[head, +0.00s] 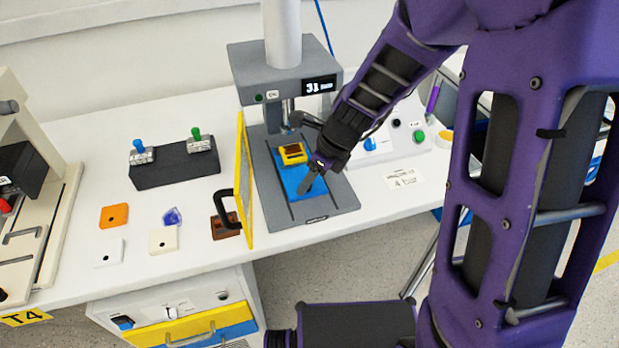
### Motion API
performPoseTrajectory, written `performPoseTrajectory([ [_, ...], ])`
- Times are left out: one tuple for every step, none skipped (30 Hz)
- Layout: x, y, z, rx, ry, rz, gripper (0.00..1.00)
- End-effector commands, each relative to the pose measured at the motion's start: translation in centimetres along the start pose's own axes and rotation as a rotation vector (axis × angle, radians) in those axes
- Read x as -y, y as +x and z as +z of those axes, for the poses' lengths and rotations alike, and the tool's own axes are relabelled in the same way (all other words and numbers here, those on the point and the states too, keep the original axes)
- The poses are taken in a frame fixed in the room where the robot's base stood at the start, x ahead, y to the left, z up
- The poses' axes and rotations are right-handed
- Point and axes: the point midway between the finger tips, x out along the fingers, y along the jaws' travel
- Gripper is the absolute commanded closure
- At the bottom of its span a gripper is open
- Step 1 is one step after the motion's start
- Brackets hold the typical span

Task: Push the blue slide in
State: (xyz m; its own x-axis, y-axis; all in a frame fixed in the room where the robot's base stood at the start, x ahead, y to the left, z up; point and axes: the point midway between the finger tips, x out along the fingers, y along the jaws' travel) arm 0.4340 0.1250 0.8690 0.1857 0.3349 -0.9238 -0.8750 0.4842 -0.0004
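The blue slide (288,186) lies in the dark grey base of a press, running from under the press head toward the front edge. A yellow block (293,153) with a dark centre sits on the slide's far part. My gripper (306,187) is low over the front part of the slide, coming in from the upper right, with its dark fingers pointing down toward the slide's front. I cannot tell whether it touches the slide. The fingers overlap in this view, so their opening does not show.
A yellow guard door (244,185) with a black handle (223,209) stands open left of the slide. The press head (283,75) is above the slide's far end. A control box (397,140) is at right. Small coloured plates and a toggle-switch block (174,163) lie left.

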Motion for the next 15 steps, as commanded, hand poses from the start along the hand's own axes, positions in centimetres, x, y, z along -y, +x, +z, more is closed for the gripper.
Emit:
performPoseTrajectory([
  [0.0,-0.01,0.0,0.0,0.0,0.0,0.64],
  [0.0,-0.01,-0.01,0.0,0.0,0.0,0.7],
  [0.0,-0.01,-0.01,0.0,0.0,0.0,0.77],
  [-0.01,-0.01,-0.01,0.0,0.0,0.0,0.82],
  [0.0,-0.01,-0.01,0.0,0.0,0.0,0.88],
  [0.0,-0.01,-0.01,0.0,0.0,0.0,0.95],
  [-0.01,-0.01,-0.01,0.0,0.0,0.0,1.0],
  [-0.01,-0.01,-0.02,0.0,0.0,0.0,1.0],
  [-0.01,-0.02,-0.02,0.0,0.0,0.0,1.0],
  [0.0,-0.02,-0.02,0.0,0.0,0.0,1.0],
  [-0.01,-0.02,-0.02,0.0,0.0,0.0,1.0],
  [-0.01,-0.02,-0.02,0.0,0.0,0.0,1.0],
  [-0.01,-0.02,-0.02,0.0,0.0,0.0,1.0],
  [-0.01,-0.02,-0.02,0.0,0.0,0.0,1.0],
  [-0.01,-0.02,-0.02,0.0,0.0,0.0,1.0],
])
